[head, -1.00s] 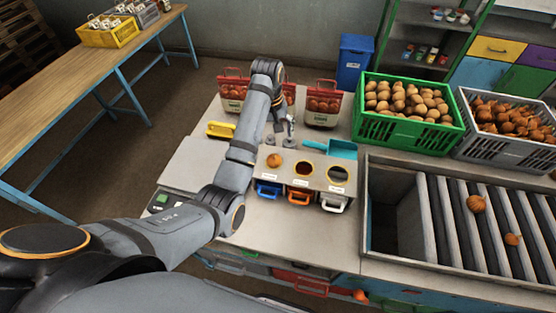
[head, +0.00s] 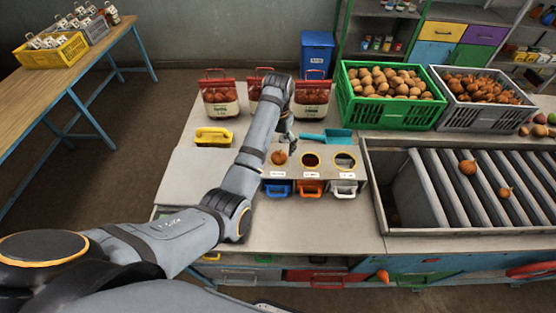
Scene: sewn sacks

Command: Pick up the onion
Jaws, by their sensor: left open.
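A brown onion (head: 279,157) sits at the left hole of the sorting panel (head: 328,165), above the blue-handled drawer. Two more onions lie on the grey roller bed at the right, a larger onion (head: 467,168) and a smaller onion (head: 505,192). A grey crate (head: 482,118) behind them is full of onions. My left gripper (head: 291,143) is open and points down just behind and to the right of the onion at the hole, partly hidden by its own arm. Whether it touches that onion is not clear. My right gripper is not in view.
A green crate (head: 385,116) of potatoes stands left of the onion crate. Red sacks (head: 219,98) stand at the back of the table. The table front is clear.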

